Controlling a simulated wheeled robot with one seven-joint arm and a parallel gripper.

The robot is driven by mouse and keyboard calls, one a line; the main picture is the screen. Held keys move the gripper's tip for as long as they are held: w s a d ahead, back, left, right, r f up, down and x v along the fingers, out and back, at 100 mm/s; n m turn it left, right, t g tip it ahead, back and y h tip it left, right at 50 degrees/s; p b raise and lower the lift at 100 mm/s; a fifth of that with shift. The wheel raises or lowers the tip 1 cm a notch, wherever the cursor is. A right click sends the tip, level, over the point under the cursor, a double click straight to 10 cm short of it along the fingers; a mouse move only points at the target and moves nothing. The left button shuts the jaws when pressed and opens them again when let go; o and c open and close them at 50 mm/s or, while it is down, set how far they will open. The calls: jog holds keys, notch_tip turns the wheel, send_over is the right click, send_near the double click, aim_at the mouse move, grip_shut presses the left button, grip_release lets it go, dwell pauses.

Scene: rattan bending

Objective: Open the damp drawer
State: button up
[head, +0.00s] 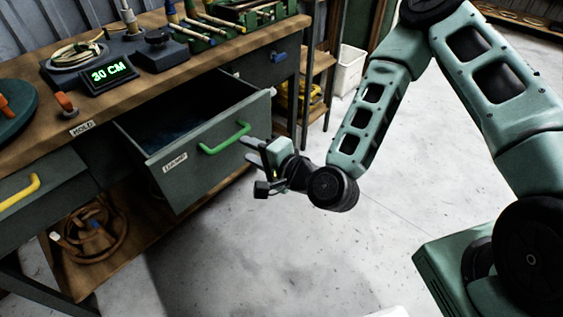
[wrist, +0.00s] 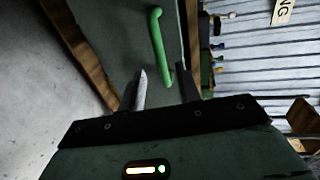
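The damp drawer (head: 190,165) is a grey-green drawer with a paper label (head: 175,162) and a green bar handle (head: 224,139). It stands pulled well out from the bench, and its dark inside shows from above. My gripper (head: 250,148) is just right of the drawer front, close to the right end of the handle. In the wrist view the green handle (wrist: 160,45) runs up beyond the two fingers (wrist: 163,88). The fingers are spread apart, with the handle's lower end between and ahead of them. I see no finger closed on the handle.
A yellow-handled drawer (head: 30,190) is at left. A lower shelf (head: 130,240) holds coiled rattan (head: 90,230). The floor (head: 330,250) in front is clear.

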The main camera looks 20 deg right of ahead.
jog(key=p+v, duration=0.9)
jog(key=p, duration=0.1)
jog(key=shift+s+d, duration=0.15)
jog(key=shift+r, duration=0.1)
